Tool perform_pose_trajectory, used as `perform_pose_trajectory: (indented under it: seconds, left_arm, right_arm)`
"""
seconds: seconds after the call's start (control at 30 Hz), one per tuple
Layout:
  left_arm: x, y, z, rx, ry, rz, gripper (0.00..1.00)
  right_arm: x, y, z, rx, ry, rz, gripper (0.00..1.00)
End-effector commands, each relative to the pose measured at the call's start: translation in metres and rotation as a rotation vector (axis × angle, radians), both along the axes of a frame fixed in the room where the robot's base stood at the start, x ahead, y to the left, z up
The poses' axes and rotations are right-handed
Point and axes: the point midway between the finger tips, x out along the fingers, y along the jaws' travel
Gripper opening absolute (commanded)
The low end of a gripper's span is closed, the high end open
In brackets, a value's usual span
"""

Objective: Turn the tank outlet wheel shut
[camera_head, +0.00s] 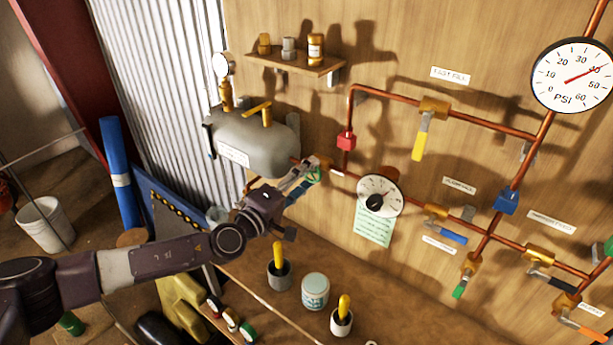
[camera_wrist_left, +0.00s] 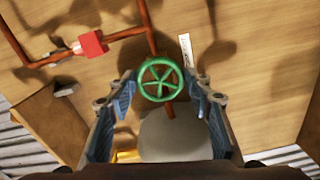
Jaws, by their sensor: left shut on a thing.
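The green outlet wheel (camera_head: 315,175) sits on the copper pipe just right of the grey tank (camera_head: 262,138). In the left wrist view the wheel (camera_wrist_left: 160,80) is a round green rim with spokes, seen face-on. My left gripper (camera_head: 304,178) reaches in from the left and is shut on the wheel. In the left wrist view the fingers of my left gripper (camera_wrist_left: 160,86) stand on either side of the rim. The gripper partly hides the wheel in the head view. My right gripper is not in view.
A dial (camera_head: 380,195) with a green note below it is right of the wheel. A yellow-handled valve (camera_head: 421,137) and a blue-handled valve (camera_head: 445,236) stick out from the wall pipes. A shelf (camera_head: 292,62) hangs above the tank.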

Motion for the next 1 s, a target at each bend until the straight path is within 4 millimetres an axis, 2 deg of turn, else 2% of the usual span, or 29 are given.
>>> perform_pose_trajectory:
  seconds: [0.23,0.27,0.4,0.77,0.87,1.0]
  left_arm:
    - [0.0,0.001,-0.002,0.005,0.0,0.001,0.22]
    - [0.0,0.001,-0.002,0.005,0.0,0.001,0.5]
    - [0.0,0.001,-0.001,0.004,0.0,0.0,0.64]
    - [-0.004,0.004,-0.001,0.001,0.0,0.0,0.64]
    - [-0.014,0.012,-0.001,0.001,0.002,0.0,0.64]
    - [-0.037,0.029,-0.002,0.002,0.003,0.002,0.64]
  right_arm:
    - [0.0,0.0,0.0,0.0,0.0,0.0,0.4]
    - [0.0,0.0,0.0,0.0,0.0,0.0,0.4]
    - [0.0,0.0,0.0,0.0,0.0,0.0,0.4]
    - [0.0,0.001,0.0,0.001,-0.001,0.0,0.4]
    - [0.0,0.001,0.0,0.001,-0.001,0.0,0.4]
    - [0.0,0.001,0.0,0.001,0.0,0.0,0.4]
